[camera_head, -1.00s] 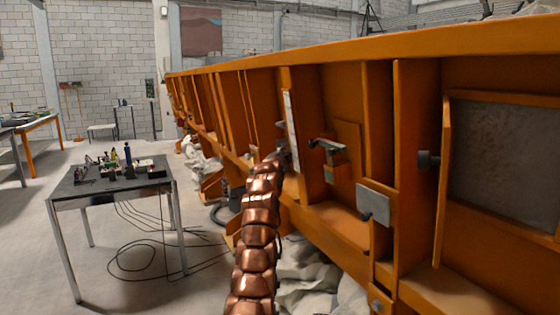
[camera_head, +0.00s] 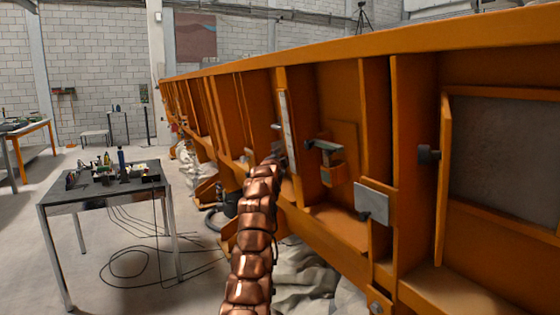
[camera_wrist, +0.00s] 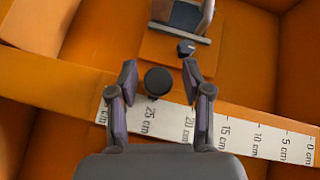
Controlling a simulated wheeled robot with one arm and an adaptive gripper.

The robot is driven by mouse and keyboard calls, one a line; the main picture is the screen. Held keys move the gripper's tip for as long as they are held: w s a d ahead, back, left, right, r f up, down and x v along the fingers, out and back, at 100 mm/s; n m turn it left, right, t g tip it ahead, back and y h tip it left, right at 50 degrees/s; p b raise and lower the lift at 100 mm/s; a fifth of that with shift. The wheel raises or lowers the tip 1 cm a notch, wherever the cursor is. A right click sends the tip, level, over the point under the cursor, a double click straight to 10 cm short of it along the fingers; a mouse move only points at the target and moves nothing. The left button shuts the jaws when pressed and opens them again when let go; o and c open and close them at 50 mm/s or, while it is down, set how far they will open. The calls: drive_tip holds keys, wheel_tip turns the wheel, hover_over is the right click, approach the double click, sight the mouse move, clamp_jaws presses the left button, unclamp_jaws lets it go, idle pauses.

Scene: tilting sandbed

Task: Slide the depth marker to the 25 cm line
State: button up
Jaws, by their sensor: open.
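In the wrist view a round black knob (camera_wrist: 158,81), which looks like the depth marker, sits at the upper edge of a white scale strip (camera_wrist: 245,135) on the orange wall. My gripper (camera_wrist: 160,80) is open, with one finger on each side of the knob and visible gaps to both.
Above the knob is a metal handle (camera_wrist: 187,14) on an orange bracket, with a small dark block (camera_wrist: 186,47) below it. It also shows in the head view (camera_head: 323,147). A grey plate (camera_head: 372,202) stands at the right. A table (camera_head: 110,180) with small items stands at the left.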

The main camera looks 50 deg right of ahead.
drive_tip(key=shift+a, duration=0.1)
drive_tip(key=shift+s+a+f, duration=0.2)
drive_tip(key=shift+s+a, duration=0.05)
drive_tip(key=v, duration=0.6)
drive_tip(key=shift+s+a+r, duration=0.15)
drive_tip(key=shift+a+r, duration=0.05)
drive_tip(key=shift+a, duration=0.05)
idle(0.9)
